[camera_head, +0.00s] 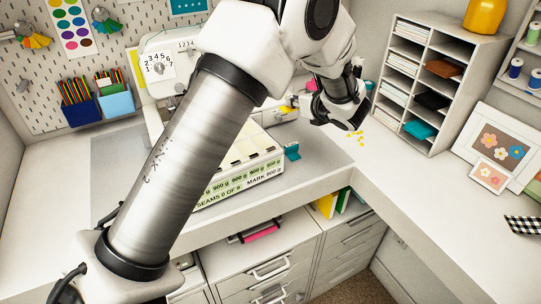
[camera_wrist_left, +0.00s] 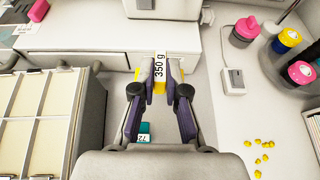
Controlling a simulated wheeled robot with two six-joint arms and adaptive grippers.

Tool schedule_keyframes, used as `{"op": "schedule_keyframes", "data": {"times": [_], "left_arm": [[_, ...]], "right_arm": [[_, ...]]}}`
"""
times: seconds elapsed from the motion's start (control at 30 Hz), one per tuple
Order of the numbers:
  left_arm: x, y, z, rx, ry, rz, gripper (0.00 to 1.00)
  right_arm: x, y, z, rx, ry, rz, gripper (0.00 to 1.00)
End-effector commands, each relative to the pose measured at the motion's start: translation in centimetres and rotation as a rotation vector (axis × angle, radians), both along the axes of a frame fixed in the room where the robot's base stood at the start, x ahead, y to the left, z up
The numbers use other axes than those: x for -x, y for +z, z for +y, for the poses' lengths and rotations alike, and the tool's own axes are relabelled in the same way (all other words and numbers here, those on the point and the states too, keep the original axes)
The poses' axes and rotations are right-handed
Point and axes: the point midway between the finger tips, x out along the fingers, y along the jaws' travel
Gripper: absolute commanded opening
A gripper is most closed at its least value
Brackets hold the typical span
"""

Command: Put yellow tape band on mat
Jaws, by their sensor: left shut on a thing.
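My left gripper (camera_wrist_left: 161,82) is shut on a yellow piece with a white "350 g" label, which I take to be the yellow tape band (camera_wrist_left: 160,68). Its yellow edges show beside the fingertips. In the head view my left gripper (camera_head: 335,112) is above the back of the desk, and what it holds is mostly hidden. A grey mat (camera_head: 322,155) lies on the desk, partly covered by the white tray and my left arm. The held piece appears above the surface; its exact height is unclear. My right gripper is not in view.
A white compartment tray (camera_head: 262,160) stands on the mat, with a teal piece (camera_head: 291,152) beside it. Small yellow bits (camera_head: 358,137) lie right of the gripper. A white cubby shelf (camera_head: 432,85) stands at right. Pink and dark bottles (camera_wrist_left: 245,32) stand near the back.

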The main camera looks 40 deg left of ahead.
Motion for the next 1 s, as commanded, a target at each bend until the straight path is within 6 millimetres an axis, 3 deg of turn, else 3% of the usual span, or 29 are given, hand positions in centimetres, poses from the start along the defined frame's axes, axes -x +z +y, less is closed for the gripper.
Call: {"op": "schedule_keyframes", "data": {"times": [0.27, 0.57, 0.9, 0.93, 0.97, 1.0], "left_arm": [[0.1, -5.3, 0.0, -0.001, 0.000, 0.006, 0.00], [0.0, -9.8, 0.0, 0.000, -0.001, 0.003, 0.00], [0.0, -10.6, 0.0, 0.000, -0.001, 0.001, 0.00], [0.0, -10.4, 0.0, 0.000, -0.001, 0.001, 0.23], [0.0, -10.4, 0.0, 0.000, -0.001, 0.001, 0.34], [0.0, -10.4, 0.0, 0.000, -0.001, 0.001, 0.38]], "right_arm": [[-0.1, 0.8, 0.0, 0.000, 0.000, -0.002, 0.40], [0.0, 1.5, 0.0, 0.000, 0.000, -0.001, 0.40], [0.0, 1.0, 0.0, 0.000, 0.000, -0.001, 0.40], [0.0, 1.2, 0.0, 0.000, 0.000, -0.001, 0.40], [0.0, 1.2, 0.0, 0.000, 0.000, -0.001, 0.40], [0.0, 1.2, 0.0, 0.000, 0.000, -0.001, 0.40]]}}
